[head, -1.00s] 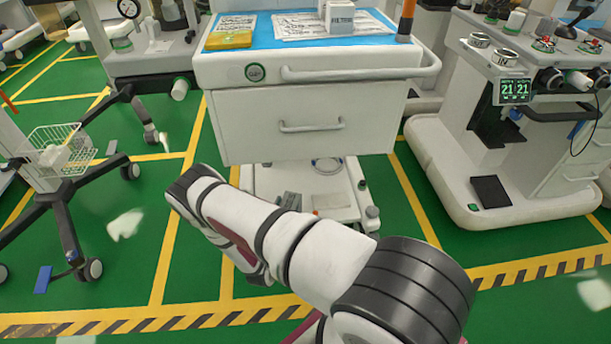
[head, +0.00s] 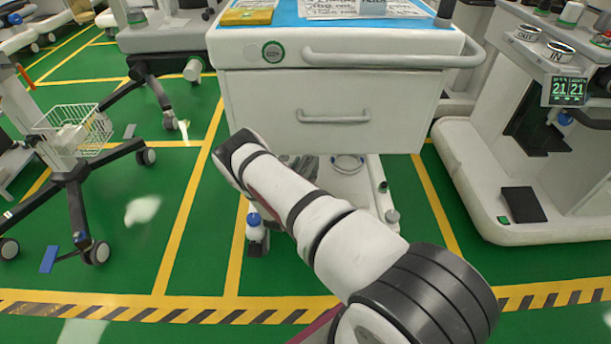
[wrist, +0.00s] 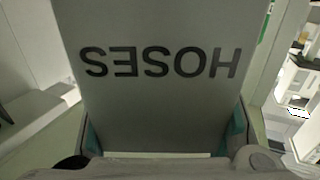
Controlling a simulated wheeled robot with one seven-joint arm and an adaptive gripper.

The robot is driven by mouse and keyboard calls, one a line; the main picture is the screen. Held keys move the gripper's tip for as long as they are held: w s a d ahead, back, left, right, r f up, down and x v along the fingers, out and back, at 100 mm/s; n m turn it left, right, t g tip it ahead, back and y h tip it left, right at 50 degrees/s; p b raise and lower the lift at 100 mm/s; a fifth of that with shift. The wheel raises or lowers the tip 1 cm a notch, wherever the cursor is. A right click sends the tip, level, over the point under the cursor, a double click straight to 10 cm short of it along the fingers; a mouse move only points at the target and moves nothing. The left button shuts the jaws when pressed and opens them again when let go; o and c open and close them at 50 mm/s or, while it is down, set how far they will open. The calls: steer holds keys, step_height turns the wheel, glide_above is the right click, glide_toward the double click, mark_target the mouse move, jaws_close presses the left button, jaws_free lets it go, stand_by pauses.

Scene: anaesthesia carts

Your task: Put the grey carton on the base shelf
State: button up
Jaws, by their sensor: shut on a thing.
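The grey carton (wrist: 160,95), with HOSES printed upside down in the view, fills the middle of the wrist view. My gripper (wrist: 165,140) is shut on it, with teal pads at its left and right sides. The base shelf (head: 362,192) is the low white platform under the drawer cart, partly covered by my arm in the head view. I cannot make out the gripper or the carton clearly in the head view; my arm hides much of that area.
The cart's drawer (head: 330,112) overhangs the shelf. A round white item (head: 348,163) lies on the shelf. A wheeled stand with a basket (head: 85,130) is left; a monitor cart (head: 470,180) is right.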

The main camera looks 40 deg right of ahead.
steer(key=shift+w+d, duration=0.25)
steer(key=shift+w, duration=0.15)
steer(key=f+b, duration=0.2)
steer(key=w+f+b, duration=0.1)
steer(key=shift+d+f, duration=0.3)
steer(key=shift+f, duration=0.05)
steer(key=shift+r, duration=0.1)
steer(key=o, duration=1.6)
steer(key=shift+s, duration=0.1)
steer(key=p+v, duration=0.4)
steer(key=v, duration=0.8)
steer(key=shift+a, duration=0.15)
